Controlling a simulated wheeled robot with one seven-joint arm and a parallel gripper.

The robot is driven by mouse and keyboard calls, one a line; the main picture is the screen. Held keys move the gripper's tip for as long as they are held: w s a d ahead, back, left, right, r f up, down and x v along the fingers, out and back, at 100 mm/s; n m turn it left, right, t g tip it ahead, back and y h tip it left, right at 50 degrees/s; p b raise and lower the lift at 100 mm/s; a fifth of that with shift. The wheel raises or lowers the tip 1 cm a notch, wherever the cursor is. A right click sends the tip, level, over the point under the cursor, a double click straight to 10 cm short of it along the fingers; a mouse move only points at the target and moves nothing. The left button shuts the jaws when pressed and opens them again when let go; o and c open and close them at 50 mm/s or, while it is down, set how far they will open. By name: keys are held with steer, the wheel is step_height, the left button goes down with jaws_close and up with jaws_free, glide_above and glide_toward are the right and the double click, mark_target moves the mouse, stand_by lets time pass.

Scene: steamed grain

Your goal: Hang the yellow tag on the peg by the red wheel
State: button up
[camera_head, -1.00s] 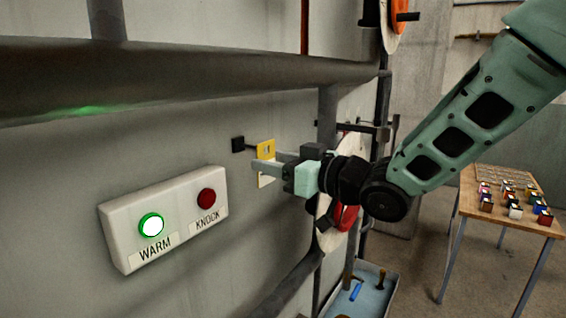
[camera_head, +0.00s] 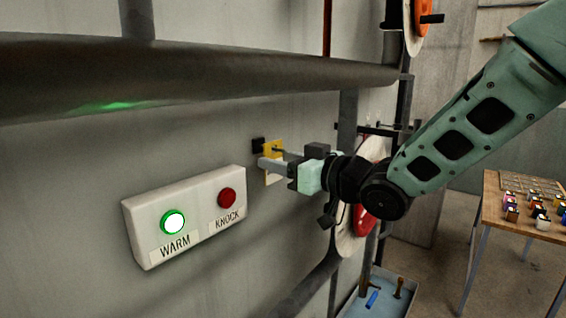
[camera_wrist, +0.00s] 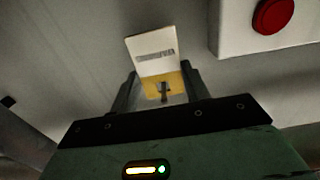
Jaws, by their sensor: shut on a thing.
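The yellow tag (camera_head: 277,148) has a yellow upper part and a white lower part. My gripper (camera_head: 277,165) is shut on it beside the wall. In the wrist view, the tag (camera_wrist: 149,84) sits between the fingers, its white printed part pointing away and a dark slot-like mark in the yellow part. A black square mount with a peg (camera_head: 258,145) is on the wall just left of the tag. The tag overlaps the peg in the head view; I cannot tell whether the peg is through the slot. The red wheel (camera_head: 364,216) is right of my gripper, partly hidden by my arm.
A white panel (camera_head: 140,225) with a lit green WARM button and a red KNOCK button is left and below. A thick pipe (camera_head: 200,75) runs above. A blue-lined tray (camera_head: 375,305) is below, and a wooden table (camera_head: 492,215) with small blocks stands right.

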stand_by(0.3)
steer(key=o, duration=1.1)
